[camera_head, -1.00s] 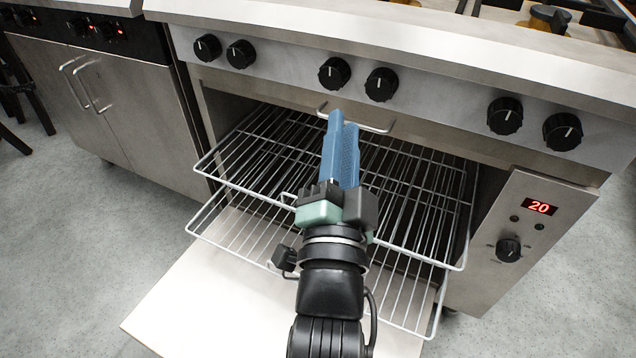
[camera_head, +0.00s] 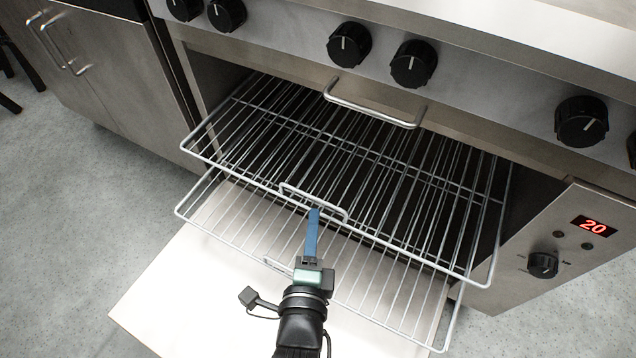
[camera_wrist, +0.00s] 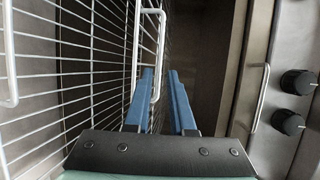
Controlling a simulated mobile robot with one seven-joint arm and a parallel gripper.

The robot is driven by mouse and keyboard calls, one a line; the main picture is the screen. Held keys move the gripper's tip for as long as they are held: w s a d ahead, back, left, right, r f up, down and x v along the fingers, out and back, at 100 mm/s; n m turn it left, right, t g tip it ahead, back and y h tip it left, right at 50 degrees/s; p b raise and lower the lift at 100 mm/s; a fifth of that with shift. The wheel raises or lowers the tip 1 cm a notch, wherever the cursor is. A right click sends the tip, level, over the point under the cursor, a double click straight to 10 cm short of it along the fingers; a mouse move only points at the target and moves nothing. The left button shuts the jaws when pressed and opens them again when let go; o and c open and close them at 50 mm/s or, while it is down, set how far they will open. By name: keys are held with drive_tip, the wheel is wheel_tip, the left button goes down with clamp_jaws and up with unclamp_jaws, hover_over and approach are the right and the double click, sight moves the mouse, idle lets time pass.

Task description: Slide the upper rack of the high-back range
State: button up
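The upper rack (camera_head: 330,150) of the range is a wire shelf sticking partly out of the open oven. Its front edge carries a small wire loop handle (camera_head: 335,208), which also shows in the wrist view (camera_wrist: 161,30). My gripper (camera_head: 313,212) has blue fingers and points at this handle from the front. In the wrist view my gripper (camera_wrist: 161,72) is open, with a gap between the fingertips. The handle's bar runs into that gap, with one finger on each side. I cannot tell whether either finger touches it.
The lower rack (camera_head: 385,300) also sticks out, below the upper one, above the lowered oven door (camera_head: 215,265). A control panel reading 20 (camera_head: 593,226) is at the right. Grey floor lies around.

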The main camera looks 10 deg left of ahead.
sight(318, 195)
drive_tip(key=b+x, duration=0.3)
drive_tip(key=x, duration=0.7)
drive_tip(key=shift+b, duration=0.35)
clamp_jaws()
idle(0.9)
